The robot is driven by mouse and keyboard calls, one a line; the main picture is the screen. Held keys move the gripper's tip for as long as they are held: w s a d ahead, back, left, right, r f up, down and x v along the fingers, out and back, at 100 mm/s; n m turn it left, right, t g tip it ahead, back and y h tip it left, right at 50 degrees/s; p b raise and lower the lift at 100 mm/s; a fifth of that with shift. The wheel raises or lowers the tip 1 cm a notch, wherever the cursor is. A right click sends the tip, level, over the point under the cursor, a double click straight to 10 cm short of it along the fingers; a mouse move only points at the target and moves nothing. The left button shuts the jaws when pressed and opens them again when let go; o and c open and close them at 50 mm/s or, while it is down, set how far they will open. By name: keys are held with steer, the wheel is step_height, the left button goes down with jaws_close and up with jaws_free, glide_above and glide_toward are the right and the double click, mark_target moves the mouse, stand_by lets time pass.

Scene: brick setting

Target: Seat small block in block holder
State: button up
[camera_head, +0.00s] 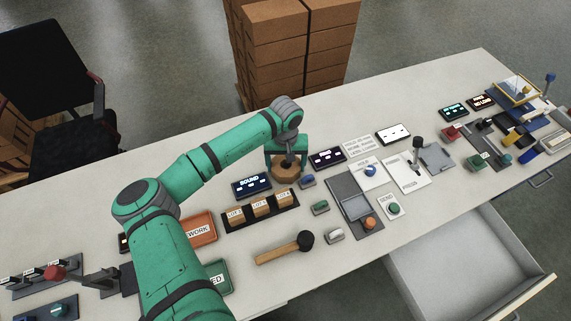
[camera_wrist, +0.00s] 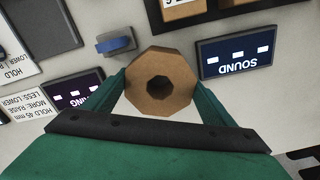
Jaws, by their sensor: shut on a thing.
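My gripper (camera_head: 287,160) is over the middle of the table, behind the row of lot blocks. Its green fingers (camera_wrist: 160,92) are shut on a brown octagonal block (camera_wrist: 145,101) with a dark round hole in its top. In the head view this block (camera_head: 284,174) is under the gripper, at or just above the tabletop; I cannot tell if it touches. Several brown lot blocks (camera_head: 261,208) stand in a row in a dark tray (camera_head: 232,226) in front. I cannot tell which thing is the block holder.
A SOUND display (camera_head: 252,187) stands left of the gripper, and another dark display (camera_head: 326,157) stands right. A blue switch (camera_head: 307,181) is close by on the right. A black-headed mallet (camera_head: 285,247) lies toward the front. A drawer (camera_head: 465,265) is open at the front right.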

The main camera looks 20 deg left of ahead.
steer(key=shift+f, duration=0.1)
steer(key=o, duration=1.2)
steer(key=shift+o, duration=0.8)
steer(key=shift+a, duration=0.1)
